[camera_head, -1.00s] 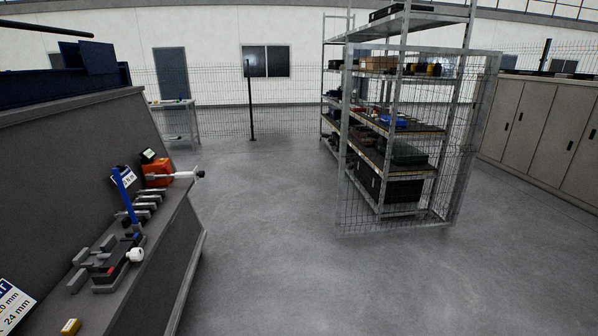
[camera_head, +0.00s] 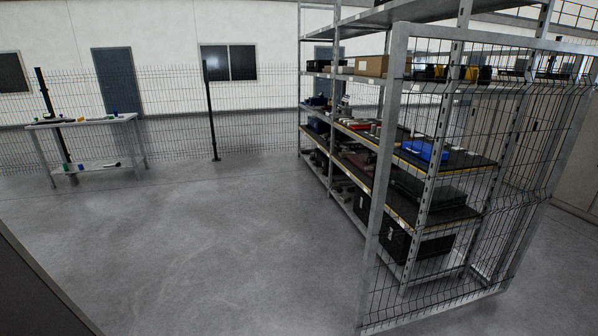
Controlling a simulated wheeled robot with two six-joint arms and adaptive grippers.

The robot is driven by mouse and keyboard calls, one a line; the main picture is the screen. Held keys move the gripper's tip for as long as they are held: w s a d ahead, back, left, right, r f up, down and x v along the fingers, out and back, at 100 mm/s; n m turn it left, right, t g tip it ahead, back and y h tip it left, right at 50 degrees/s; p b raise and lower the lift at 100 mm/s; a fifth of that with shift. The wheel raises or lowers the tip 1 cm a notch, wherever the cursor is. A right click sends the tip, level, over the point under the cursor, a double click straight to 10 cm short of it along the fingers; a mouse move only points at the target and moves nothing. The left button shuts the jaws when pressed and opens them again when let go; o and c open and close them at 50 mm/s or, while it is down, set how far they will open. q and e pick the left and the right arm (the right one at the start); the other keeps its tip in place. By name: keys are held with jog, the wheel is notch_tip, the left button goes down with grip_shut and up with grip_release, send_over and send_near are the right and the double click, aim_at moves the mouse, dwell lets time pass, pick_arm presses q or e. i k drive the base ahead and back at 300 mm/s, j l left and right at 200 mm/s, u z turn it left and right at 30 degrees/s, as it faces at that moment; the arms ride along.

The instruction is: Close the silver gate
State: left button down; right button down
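The silver gate (camera_head: 393,115) is a metal frame with dark wire mesh, standing at the right of the head view. It stands at an angle in front of a metal shelf unit, and the shelves show through its mesh. Its left upright is the nearest edge, and its bottom rail is just above or on the floor; I cannot tell which. No latch or handle can be made out. Neither of my grippers shows in the head view.
The shelf unit (camera_head: 334,106) holds boxes and a blue item (camera_head: 424,150). A small table (camera_head: 82,122) stands at the back left by a mesh fence (camera_head: 260,100) with a black post (camera_head: 210,120). A dark edge (camera_head: 40,290) is at lower left. The middle floor is clear.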

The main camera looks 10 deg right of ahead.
aim_at(401, 31)
jog(key=i, duration=1.95)
jog(key=i+z, duration=0.4)
jog(key=i+j+z, duration=0.1)
jog(key=i+z, duration=0.15)
jog(key=z, duration=0.15)
jog(key=i+j+z, duration=0.2)
jog(key=z, duration=0.15)
jog(key=i+z, duration=0.25)
jog(key=z, duration=0.2)
jog(key=i+z, duration=0.25)
jog(key=z, duration=0.2)
jog(key=i+j+z, duration=0.2)
jog(key=z, duration=0.25)
jog(key=i+j+z, duration=0.2)
jog(key=z, duration=0.25)
jog(key=i+j+z, duration=0.15)
jog(key=j+z, duration=0.3)
jog(key=l, duration=0.15)
